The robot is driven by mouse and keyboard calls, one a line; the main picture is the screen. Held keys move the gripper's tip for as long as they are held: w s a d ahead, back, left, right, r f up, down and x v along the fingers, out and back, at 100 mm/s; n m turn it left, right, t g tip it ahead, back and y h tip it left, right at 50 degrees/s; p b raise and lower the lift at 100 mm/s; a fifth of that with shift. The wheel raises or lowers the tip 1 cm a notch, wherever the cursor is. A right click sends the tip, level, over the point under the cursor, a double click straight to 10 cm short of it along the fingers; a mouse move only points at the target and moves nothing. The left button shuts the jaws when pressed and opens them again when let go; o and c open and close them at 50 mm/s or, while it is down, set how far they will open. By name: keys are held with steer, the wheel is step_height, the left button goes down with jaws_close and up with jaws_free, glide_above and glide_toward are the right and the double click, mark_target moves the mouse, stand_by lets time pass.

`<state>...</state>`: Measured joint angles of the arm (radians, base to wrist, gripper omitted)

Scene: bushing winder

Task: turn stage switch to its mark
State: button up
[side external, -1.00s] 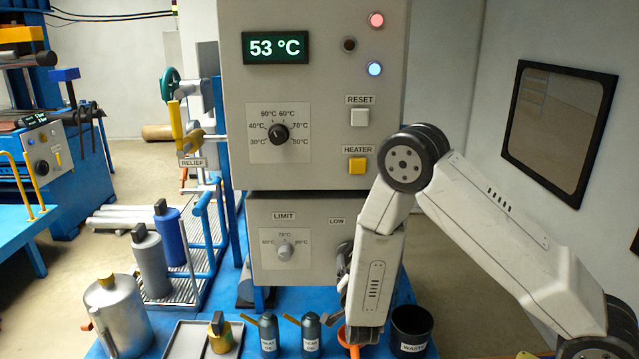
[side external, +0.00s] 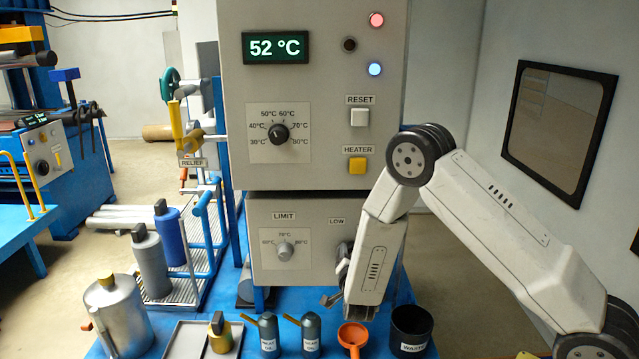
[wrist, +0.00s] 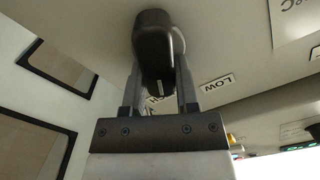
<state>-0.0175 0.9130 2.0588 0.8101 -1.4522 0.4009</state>
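The stage switch is a black elongated knob (wrist: 154,45) in the wrist view, with a short white line at its lower end. A LOW label (wrist: 217,83) sits to its lower right, and a partly hidden label (wrist: 157,99) lies just below the knob. In the side view the LOW label (side external: 337,221) shows on the lower panel; the knob below it is mostly hidden by my arm. My gripper (wrist: 158,72) has one finger on each side of the knob. Whether the fingers press on it is unclear.
The limit dial (side external: 285,250) is left of the switch on the same panel. Below stand an orange funnel (side external: 353,336), a black waste bin (side external: 411,330) and two dark bottles (side external: 311,333). The heater button (side external: 357,166) is above.

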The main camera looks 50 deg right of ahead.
jaws_close()
steer(key=shift+n, duration=0.4)
steer(key=n, duration=0.5)
steer(key=shift+w+a+r, duration=0.1)
steer(key=shift+w+a, duration=0.15)
steer(key=n, duration=0.6)
steer(key=shift+w+a, duration=0.25)
steer(key=o, duration=0.7)
jaws_free()
steer(key=shift+a, duration=0.1)
